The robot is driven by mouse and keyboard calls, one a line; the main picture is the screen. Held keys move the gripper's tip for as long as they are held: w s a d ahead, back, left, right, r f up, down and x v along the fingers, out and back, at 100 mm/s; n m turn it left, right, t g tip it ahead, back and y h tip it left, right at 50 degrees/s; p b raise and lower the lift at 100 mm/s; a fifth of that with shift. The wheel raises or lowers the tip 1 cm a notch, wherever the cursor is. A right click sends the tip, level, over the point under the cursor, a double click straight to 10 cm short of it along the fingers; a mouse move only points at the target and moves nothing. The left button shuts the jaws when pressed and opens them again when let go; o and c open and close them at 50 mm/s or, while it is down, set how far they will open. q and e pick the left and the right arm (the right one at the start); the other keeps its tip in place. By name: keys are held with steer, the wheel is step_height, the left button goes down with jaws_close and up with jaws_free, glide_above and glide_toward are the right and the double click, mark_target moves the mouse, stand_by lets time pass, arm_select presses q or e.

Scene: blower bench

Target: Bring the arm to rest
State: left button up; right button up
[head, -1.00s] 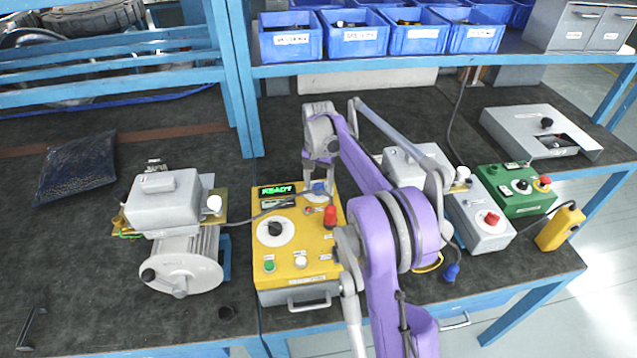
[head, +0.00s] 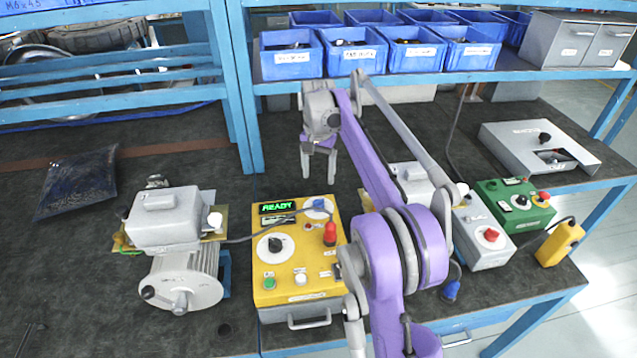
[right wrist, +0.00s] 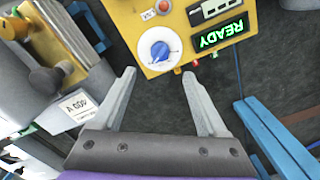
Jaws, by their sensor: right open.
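My right arm (head: 390,240) is purple and grey and reaches in from the lower right over the bench. Its gripper (head: 319,180) hangs above the bench just behind the yellow tester box. The jaws are open and empty, with two grey fingers apart; they also show in the right wrist view (right wrist: 165,95). The yellow box (head: 297,309) has a lit green READY display (head: 277,208), knobs and a red plug or cap (head: 330,234). In the right wrist view, the yellow box (right wrist: 163,67) lies beyond the fingertips, apart from them. My left gripper is out of view.
A grey motor unit (head: 185,283) stands left of the yellow box. Grey (head: 485,254) and green (head: 520,213) control boxes and a yellow pendant (head: 561,244) are at right. Blue bins (head: 291,70) fill the shelf behind. A blue upright (head: 236,120) stands back left.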

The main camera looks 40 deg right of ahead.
steer(key=shift+r, duration=0.3)
stand_by(0.4)
steer(key=s+a+n+t, duration=0.2)
steer(key=s+a+n, duration=0.55)
steer(key=a, duration=0.75)
steer(key=s+a+f+n+t, duration=0.1)
steer(key=s+a+f+n, duration=0.1)
steer(key=s+a+f, duration=0.3)
steer(key=s+a+f+n+t, duration=0.2)
steer(key=s+a+f, duration=0.3)
steer(key=s, duration=0.8)
steer(key=shift+s+f, duration=0.15)
steer(key=shift+f, duration=0.35)
steer(key=shift+n, duration=0.25)
steer(key=shift+c, duration=0.3)
